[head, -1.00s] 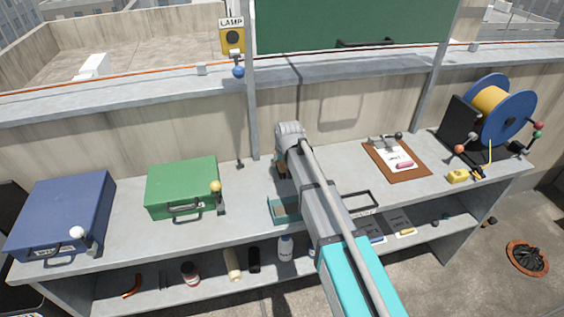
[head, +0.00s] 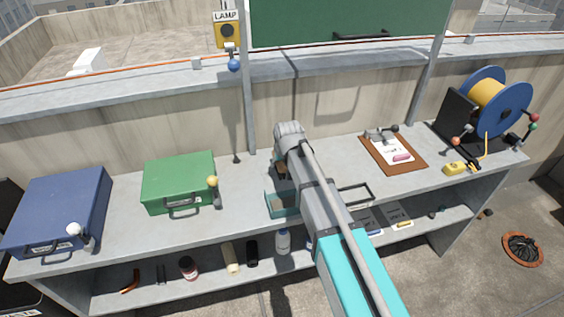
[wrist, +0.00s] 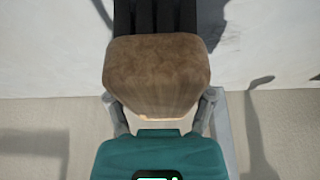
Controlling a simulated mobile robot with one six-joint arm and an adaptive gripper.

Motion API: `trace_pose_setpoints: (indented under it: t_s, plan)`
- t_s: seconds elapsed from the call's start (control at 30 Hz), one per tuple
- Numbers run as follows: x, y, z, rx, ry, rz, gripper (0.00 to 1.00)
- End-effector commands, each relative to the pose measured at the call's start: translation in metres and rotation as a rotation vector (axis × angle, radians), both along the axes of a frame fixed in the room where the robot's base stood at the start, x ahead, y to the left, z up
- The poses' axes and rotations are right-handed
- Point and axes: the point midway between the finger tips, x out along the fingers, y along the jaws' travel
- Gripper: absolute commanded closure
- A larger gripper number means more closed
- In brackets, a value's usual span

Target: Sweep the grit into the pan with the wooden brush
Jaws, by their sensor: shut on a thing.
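In the wrist view, the wooden brush (wrist: 158,72) has a brown block and black bristles pointing away from my wrist. My gripper (wrist: 160,100) is shut on the block, one finger on each side. In the head view, my arm hides the gripper and most of the brush; a small brown patch beside the arm may be part of it. A teal pan (head: 278,208) sits at the bench's front edge, partly behind my arm. I cannot make out any grit in either view.
On the bench (head: 238,215) stand a green case (head: 178,180), a blue case (head: 55,208), a clipboard (head: 410,160) and a cable reel (head: 500,105). A wall backs the bench.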

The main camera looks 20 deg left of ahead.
Motion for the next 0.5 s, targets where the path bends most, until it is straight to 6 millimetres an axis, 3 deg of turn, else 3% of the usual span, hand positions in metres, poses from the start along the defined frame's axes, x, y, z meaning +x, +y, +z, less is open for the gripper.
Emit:
trace_pose_setpoints:
  t_s: [0.5]
  plan:
    - [-0.025, -0.015, 0.002, 0.001, 0.0, 0.0, 0.69]
